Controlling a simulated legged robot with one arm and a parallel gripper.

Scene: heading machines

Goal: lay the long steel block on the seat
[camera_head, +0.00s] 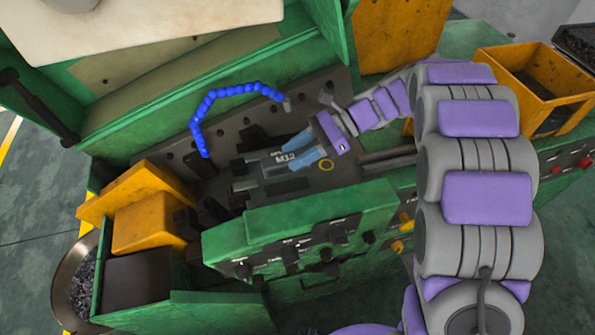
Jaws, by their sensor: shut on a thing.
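My gripper (287,154) reaches in from the right over the dark machine bed, its two blue-grey fingers pointing left. It is shut on a grey steel block (276,170), which lies low between and just left of the fingertips. A label reading "M12" shows between the fingers. The block's far end and underside are hard to make out against the dark metal. The seat is not clearly distinguishable; dark fixtures (243,184) stand at the block's left end. I cannot tell whether the block touches the bed.
A blue segmented hose (232,90) arches behind the gripper. A green control panel (310,240) with knobs stands in front. Yellow-orange machine parts (145,215) are at left, and a yellow bin (535,85) is at the right.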

